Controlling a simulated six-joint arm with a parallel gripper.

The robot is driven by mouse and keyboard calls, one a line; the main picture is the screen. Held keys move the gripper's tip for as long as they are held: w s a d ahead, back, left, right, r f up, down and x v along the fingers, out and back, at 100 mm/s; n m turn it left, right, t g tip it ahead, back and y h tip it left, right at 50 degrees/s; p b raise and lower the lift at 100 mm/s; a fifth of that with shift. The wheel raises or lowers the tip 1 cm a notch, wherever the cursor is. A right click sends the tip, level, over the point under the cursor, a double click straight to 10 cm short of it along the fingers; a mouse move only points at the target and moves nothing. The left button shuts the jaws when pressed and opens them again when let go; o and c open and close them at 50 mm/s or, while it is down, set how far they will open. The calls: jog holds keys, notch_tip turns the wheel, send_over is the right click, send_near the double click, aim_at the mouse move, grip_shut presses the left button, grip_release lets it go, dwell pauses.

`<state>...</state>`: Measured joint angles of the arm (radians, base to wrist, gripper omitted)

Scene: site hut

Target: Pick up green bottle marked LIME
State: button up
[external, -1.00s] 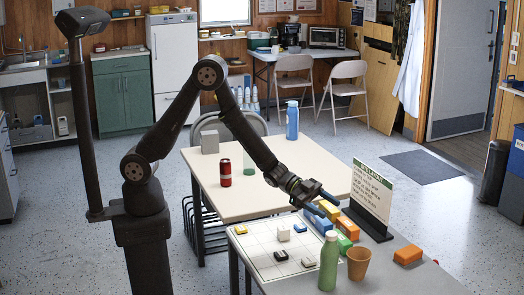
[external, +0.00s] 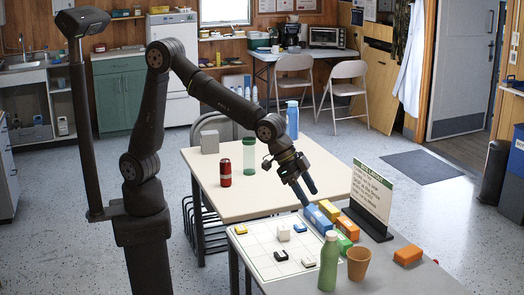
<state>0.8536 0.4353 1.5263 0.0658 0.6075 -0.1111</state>
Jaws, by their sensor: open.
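A green bottle (external: 328,263) with a pale cap stands upright at the front of the grey table. No LIME marking is readable on either, so I cannot tell which is the marked one. My gripper (external: 310,197) is open and empty. It points down and to the right in the picture, near the blue block, with both green bottles apart from it. Whether it touches the block is unclear.
A white grid board (external: 262,240) holds small pieces.

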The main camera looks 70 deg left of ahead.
aim_at(330, 233)
jog(key=x, duration=1)
jog(key=shift+w+d+f, duration=0.1)
jog(key=shift+d+f, duration=0.05)
jog(key=shift+f, duration=0.25)
jog(key=shift+x, duration=3.15)
jog(key=shift+d, duration=0.15)
grip_shut()
jog(key=shift+r, duration=0.1)
